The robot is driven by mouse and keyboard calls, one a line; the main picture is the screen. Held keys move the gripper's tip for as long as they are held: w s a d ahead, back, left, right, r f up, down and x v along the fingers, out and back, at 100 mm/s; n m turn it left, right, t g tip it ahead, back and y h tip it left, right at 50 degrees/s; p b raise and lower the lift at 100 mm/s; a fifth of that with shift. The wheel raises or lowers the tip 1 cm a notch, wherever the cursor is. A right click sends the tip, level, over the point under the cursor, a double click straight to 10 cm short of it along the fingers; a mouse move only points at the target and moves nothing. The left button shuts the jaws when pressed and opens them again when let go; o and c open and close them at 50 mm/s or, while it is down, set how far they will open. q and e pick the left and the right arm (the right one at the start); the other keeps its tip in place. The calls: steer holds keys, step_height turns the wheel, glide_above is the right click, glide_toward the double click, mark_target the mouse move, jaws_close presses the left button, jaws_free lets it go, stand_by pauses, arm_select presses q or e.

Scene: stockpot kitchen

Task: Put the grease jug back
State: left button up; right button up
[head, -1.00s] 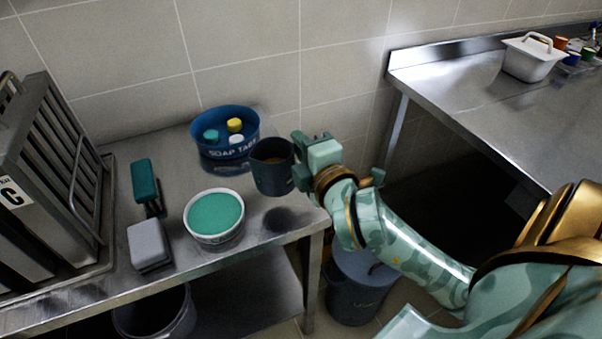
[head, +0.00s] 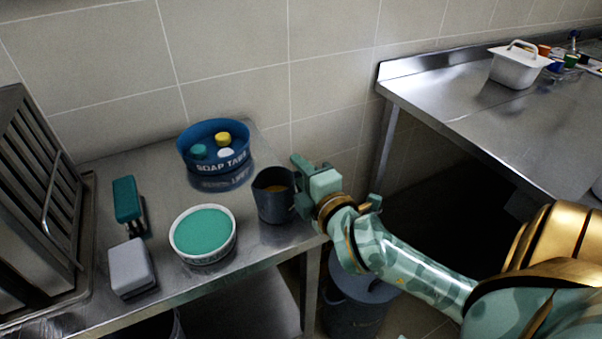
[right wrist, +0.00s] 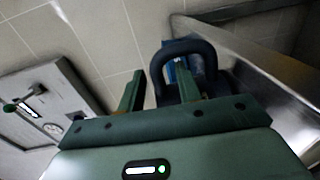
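The grease jug (head: 273,205) is a dark grey-blue jug with something amber inside. It appears to stand upright on the steel table (head: 165,235), near its right edge and in front of the soap tub. My right gripper (head: 305,183) is at the jug's right side. In the right wrist view, the jug's dark loop handle (right wrist: 157,72) is between the spread fingers of my right gripper (right wrist: 170,88), with a gap beside the left finger. The gripper looks open around the handle. My left gripper is out of view.
A blue "SOAP TABS" tub (head: 222,165) stands behind the jug. A white bowl with green content (head: 203,232), a teal-topped brush (head: 127,200) and a grey block (head: 131,268) are to the left. A rack (head: 30,190) stands far left. A bin (head: 355,305) is below right.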

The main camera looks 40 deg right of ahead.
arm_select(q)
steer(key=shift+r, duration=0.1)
arm_select(e)
steer(key=shift+r, duration=0.1)
steer(key=shift+s+r, duration=0.15)
arm_select(q)
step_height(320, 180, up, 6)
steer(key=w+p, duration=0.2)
steer(key=p, duration=0.4)
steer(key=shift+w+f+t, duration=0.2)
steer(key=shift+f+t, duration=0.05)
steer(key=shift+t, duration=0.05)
arm_select(e)
steer(key=v, duration=1.1)
steer(key=shift+s+a, duration=0.15)
steer(key=shift+s, duration=0.2)
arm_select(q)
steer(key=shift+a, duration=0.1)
